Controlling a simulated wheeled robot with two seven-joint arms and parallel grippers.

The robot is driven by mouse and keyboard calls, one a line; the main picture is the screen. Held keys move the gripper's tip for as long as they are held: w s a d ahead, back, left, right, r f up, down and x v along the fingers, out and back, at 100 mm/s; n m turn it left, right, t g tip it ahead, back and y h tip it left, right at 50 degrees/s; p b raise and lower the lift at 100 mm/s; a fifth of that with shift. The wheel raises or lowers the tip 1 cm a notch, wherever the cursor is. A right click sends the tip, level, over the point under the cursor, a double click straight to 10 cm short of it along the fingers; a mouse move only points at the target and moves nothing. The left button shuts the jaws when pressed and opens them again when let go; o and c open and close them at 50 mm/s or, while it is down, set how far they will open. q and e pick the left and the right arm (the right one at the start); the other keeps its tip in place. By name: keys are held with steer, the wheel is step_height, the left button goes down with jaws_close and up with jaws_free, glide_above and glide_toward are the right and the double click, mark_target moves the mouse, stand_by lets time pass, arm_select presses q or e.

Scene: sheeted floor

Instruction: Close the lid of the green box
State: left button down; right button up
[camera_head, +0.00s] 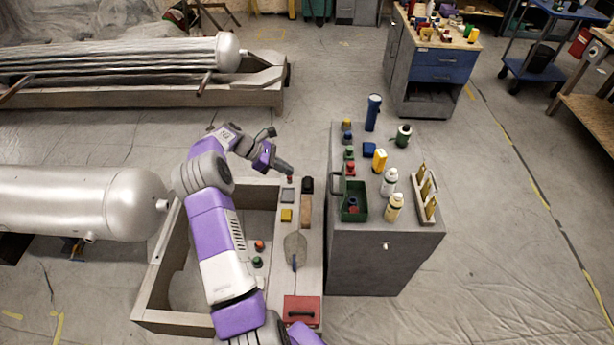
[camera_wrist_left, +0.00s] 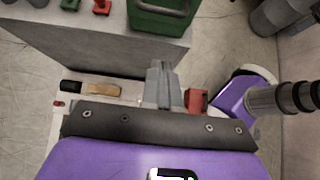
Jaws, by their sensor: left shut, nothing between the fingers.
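The green box (camera_head: 355,216) stands on top of the grey cabinet, near its left edge. Its top is open, and small reddish things show inside. A dark handle-like loop (camera_head: 337,183) stands at its upper left; I cannot tell clearly how the lid is set. In the left wrist view, part of a green box (camera_wrist_left: 150,22) with a grey bar shows at the top edge, cut off by the frame. My left gripper (camera_head: 289,172) is shut and empty, left of the cabinet and apart from the box. Its fingers (camera_wrist_left: 164,84) show in the left wrist view. My right gripper is not visible.
Bottles (camera_head: 389,182), a blue flashlight (camera_head: 373,112) and a wooden rack (camera_head: 427,196) crowd the cabinet top (camera_head: 375,231). A low frame beside it holds a trowel (camera_head: 295,250) and a red box (camera_head: 301,310). Open floor lies right of the cabinet.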

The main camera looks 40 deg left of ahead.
arm_select(q)
steer(key=w+d+r+b+x, duration=0.1)
steer(key=r+x, duration=0.1)
steer(key=x, duration=1)
steer(key=shift+w+d, duration=0.15)
steer(key=shift+d, duration=0.2)
